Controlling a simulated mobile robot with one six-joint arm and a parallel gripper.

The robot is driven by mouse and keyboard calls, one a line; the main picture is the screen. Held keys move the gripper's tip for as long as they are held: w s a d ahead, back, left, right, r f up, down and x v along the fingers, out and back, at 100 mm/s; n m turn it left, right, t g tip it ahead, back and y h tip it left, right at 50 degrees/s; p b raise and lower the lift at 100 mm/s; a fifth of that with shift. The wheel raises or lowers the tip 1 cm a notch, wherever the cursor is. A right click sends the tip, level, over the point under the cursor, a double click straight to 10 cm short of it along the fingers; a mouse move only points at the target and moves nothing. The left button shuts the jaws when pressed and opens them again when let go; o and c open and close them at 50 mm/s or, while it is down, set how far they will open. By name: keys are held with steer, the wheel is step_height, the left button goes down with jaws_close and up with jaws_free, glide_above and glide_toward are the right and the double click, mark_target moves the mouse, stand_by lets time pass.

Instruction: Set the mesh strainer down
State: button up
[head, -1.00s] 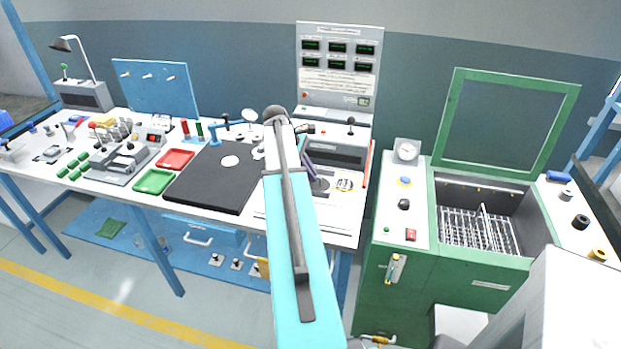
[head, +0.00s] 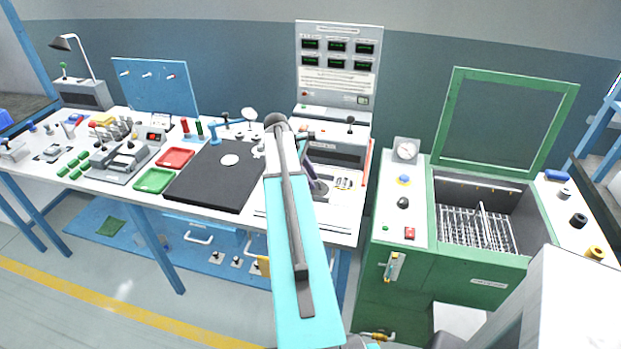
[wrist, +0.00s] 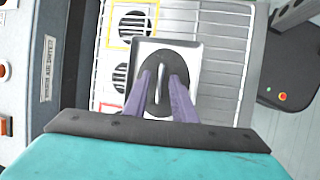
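My gripper (wrist: 162,75) has two purple fingers that point down at the bench in the wrist view. The fingertips stand apart, one on each side of a thin, pale upright grip (wrist: 161,84). Light gaps seem to show between the grip and the fingers. The grip rises from a dark oval piece (wrist: 158,57) on a light square plate (wrist: 192,52). This may be the mesh strainer, but I cannot make out any mesh in it. In the head view my gripper (head: 313,178) is low over the right end of the bench, partly hidden by my arm.
Cards with yellow and red frames (wrist: 131,22) lie beside the plate, with pale wire-like lines (wrist: 222,40) around it. A grey display panel (head: 337,70) stands behind. A black mat (head: 215,177) lies left. The green cabinet (head: 440,265) with an open lid stands right.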

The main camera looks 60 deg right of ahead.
steer(key=shift+r, duration=0.15)
steer(key=b+v, duration=0.3)
steer(key=v, duration=0.9)
stand_by(0.4)
stand_by(0.8)
